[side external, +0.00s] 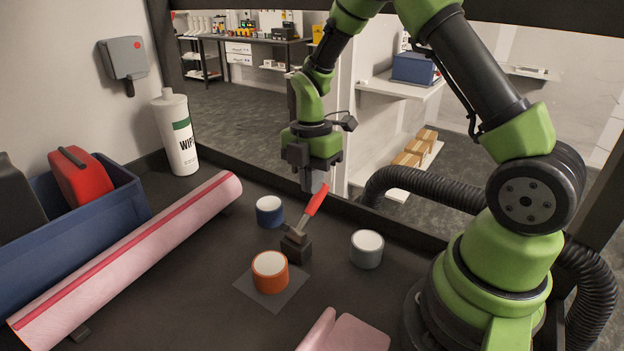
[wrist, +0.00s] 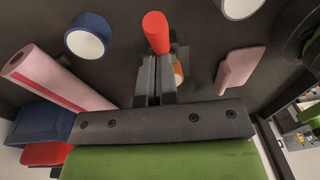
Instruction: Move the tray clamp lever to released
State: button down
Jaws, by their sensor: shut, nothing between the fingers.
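The clamp lever has a red handle (side external: 317,199) on a metal arm that rises from a dark clamp base (side external: 296,246). The lever is tilted up and to the right in the side view. In the wrist view the red handle (wrist: 156,32) shows just beyond my fingertips. My gripper (side external: 313,186) points down at the top of the handle, shut and empty. I cannot tell whether it touches the handle. In the wrist view the gripper (wrist: 153,68) hides most of the clamp base. An orange-sided cup (side external: 270,272) stands on a flat grey square (side external: 291,294) beside the clamp.
A blue cup (side external: 269,212) and a grey cup (side external: 367,249) stand near the clamp. A pink roll (side external: 130,255) lies to the left, before a blue bin (side external: 110,205). A white bottle (side external: 177,135) stands behind. A pink object (side external: 345,333) lies at the front.

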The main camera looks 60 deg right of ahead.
jog(key=shift+s+d+f, duration=0.1)
jog(key=shift+d+f, duration=0.75)
jog(key=shift+f, duration=0.05)
notch_tip(320, 180, up, 14)
jog(key=w, duration=0.1)
jog(key=shift+w+a, duration=0.15)
jog(key=shift+w, duration=0.15)
